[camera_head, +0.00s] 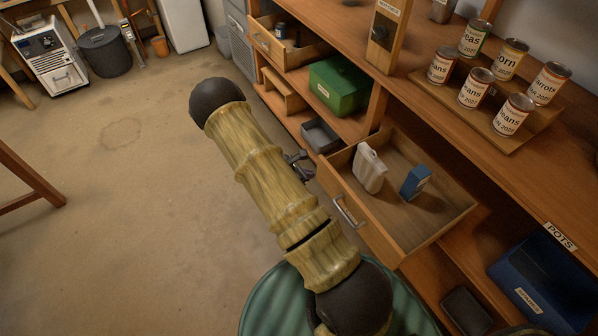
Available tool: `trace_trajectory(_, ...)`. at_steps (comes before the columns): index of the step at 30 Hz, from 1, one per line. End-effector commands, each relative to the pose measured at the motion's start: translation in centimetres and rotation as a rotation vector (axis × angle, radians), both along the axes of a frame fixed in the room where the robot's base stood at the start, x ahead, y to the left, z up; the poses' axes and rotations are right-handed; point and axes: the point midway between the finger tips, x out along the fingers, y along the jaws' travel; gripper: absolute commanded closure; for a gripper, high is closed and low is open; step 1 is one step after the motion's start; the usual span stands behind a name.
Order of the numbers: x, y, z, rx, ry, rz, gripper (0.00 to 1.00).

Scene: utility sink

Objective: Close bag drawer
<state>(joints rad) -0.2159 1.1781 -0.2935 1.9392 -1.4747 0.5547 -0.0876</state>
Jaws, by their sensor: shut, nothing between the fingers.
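A wooden drawer (432,232) is pulled out from under the bench at right of centre. It holds a white bag-like pack (369,168) and a small blue box (415,182). Its metal handle (347,212) is on the front panel, facing left. My gripper (304,168) shows only in part, as dark metal pieces beyond my yellowish arm. It is shut and empty, beside the drawer's far front corner. I cannot tell whether it touches the drawer. My arm hides the rest of it.
Another drawer (262,38) with dark jars is open farther back. A green box (339,85) and a grey tray (321,136) sit on the lower shelf. Several cans stand on a board (424,80) on the bench. A blue bin (545,285) is at lower right.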

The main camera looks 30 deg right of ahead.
Motion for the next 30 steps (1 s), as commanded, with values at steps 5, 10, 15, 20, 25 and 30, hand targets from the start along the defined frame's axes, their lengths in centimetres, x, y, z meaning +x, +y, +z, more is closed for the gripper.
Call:
trace_trajectory(5,0.2,-2.9,-0.9,-0.002,-0.001,-0.004,1.00)
trace_trajectory(10,0.3,-4.7,-1.0,0.000,-0.001,-0.002,1.00)
trace_trajectory(15,0.4,-5.2,-1.0,0.000,0.000,0.000,1.00)
trace_trajectory(20,0.4,-5.2,-1.0,0.000,0.000,0.000,1.00)
trace_trajectory(25,0.4,-5.2,-1.0,0.000,0.000,0.001,1.00)
trace_trajectory(30,0.6,-5.4,-1.1,-0.001,-0.001,0.007,1.00)
